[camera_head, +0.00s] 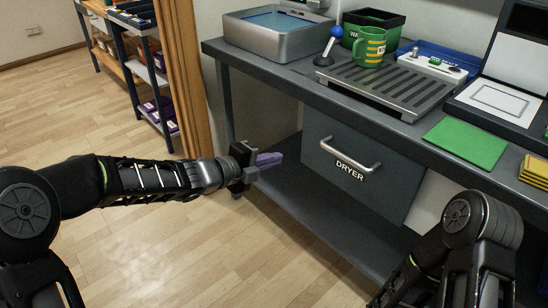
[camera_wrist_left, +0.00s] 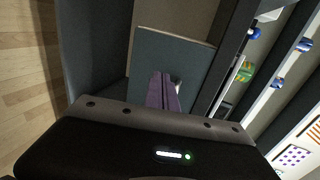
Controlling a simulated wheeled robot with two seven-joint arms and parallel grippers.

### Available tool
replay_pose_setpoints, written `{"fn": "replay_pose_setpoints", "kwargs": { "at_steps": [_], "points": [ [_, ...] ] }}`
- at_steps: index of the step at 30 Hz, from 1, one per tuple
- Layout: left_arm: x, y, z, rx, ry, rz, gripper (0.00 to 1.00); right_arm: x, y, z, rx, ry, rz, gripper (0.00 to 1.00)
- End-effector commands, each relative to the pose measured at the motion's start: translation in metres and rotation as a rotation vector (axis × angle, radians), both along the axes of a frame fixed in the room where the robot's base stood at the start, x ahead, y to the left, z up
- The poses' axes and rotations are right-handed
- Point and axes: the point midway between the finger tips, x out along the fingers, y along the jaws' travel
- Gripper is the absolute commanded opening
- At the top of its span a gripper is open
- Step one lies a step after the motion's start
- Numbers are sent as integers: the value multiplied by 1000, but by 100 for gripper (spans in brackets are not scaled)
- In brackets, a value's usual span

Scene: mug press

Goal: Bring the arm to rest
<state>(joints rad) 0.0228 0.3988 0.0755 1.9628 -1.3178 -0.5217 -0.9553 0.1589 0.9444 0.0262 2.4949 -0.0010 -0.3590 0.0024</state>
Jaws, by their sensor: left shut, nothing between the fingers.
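My left gripper (camera_head: 268,160) is stretched out in front of the bench, left of the closed dryer drawer (camera_head: 340,165) and below the bench top. Its purple fingers are together with nothing between them. In the left wrist view the fingers (camera_wrist_left: 162,92) point toward the dryer front (camera_wrist_left: 190,58). My right arm's dark links (camera_head: 470,235) show at the lower right, and its gripper is out of the picture.
The bench top (camera_head: 300,68) carries a green and yellow mug (camera_head: 369,47) on a drain rack (camera_head: 385,82), a metal basin (camera_head: 275,35) and a green mat (camera_head: 465,143). A shelf (camera_head: 290,185) runs below. The wooden floor (camera_head: 150,250) at left is clear.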

Motion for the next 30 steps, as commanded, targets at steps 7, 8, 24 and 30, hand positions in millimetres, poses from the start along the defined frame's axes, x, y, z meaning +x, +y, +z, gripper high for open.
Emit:
{"fn": "replay_pose_setpoints", "kwargs": {
  "at_steps": [7, 8, 24, 30],
  "points": [
    [0, 0, 0, -12, 12, 5, 0, 0, 0, 0, 0, 0, 0, 36],
    [0, 0, 0, -21, 23, 11, 0, 0, 0, 0, 0, 0, 0, 36],
    [-124, 29, -250, -928, 1298, 1031, 0, 0, 0, 0, 0, 0, 0, 36],
    [-230, 37, -334, -1031, 1593, 1467, 0, 0, 0, 0, 0, 0, 0, 36]
  ]
}}
